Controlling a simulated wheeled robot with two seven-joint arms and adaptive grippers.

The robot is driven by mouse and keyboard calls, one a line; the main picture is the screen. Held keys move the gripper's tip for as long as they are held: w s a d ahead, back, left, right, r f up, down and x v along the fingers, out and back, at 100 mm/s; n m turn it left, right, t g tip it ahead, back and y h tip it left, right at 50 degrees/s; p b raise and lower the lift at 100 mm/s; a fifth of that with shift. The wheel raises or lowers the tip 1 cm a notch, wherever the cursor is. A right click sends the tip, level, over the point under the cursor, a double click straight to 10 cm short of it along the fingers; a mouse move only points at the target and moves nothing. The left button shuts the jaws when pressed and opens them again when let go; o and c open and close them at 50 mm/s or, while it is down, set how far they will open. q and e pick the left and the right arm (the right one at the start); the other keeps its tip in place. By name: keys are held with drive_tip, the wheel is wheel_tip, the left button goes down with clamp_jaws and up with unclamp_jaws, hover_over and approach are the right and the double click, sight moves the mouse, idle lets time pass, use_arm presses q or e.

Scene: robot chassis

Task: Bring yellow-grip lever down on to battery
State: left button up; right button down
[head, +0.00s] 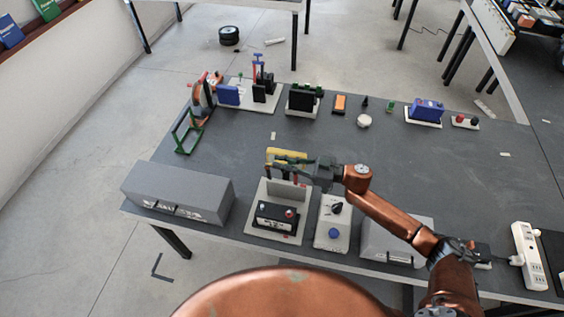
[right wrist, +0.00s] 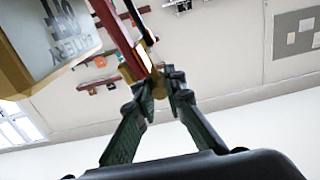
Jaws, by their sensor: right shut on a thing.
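The battery (head: 275,217) is a dark box with a pale label and a red part on top. It sits on a light base plate (head: 258,236) at the front of the table. A grey upright panel with a yellow top (head: 288,154) rises behind it. My right gripper (head: 282,164) is at that top, above and behind the battery. In the right wrist view, my right gripper (right wrist: 160,82) is shut on the yellow grip (right wrist: 148,70) at the end of a dark red lever (right wrist: 118,35). The lever is raised off the battery. In the head view my gripper mostly hides it. My left gripper is not in view.
A grey case (head: 178,190) stands left of the plate. A light box with a black knob and blue button (head: 332,225) stands close to its right. A white power strip (head: 528,255) is at the far right. Several devices line the back edge; mid-table is mostly clear.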

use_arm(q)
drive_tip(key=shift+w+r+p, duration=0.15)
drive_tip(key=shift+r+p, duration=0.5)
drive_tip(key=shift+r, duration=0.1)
use_arm(e)
drive_tip(key=s+a+f+n, duration=0.2)
drive_tip(key=s+f+n, duration=0.2)
drive_tip(key=s, duration=0.4)
drive_tip(key=shift+a+n, duration=0.3)
drive_tip(key=shift+n, duration=0.4)
drive_tip(key=shift+s+f, duration=0.1)
drive_tip(key=shift+f, duration=0.1)
